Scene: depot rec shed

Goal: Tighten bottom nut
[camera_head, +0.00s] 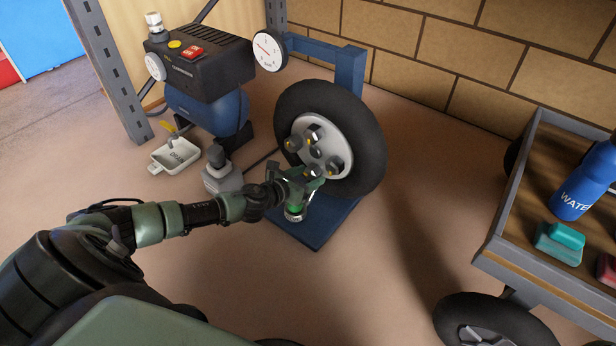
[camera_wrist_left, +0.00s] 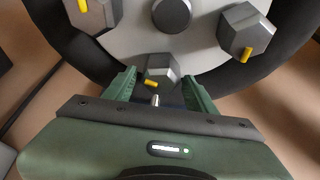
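A wheel with a black tyre (camera_head: 373,150) and a pale grey hub stands upright on a blue stand. The hub carries several dark hexagonal nuts with yellow marks around a central cap (camera_wrist_left: 172,14). The bottom nut (camera_wrist_left: 160,72) is in the middle of the left wrist view, its yellow mark at its lower left. My left gripper (camera_head: 308,177) is at the lower part of the hub. In the left wrist view its two green fingers (camera_wrist_left: 160,84) are spread on either side of the bottom nut, with narrow gaps showing. My right gripper is not in view.
The blue stand (camera_head: 326,228) has a flat base below the wheel. A cart (camera_head: 500,225) with a water bottle (camera_head: 585,182) is at right. Floor between is clear.

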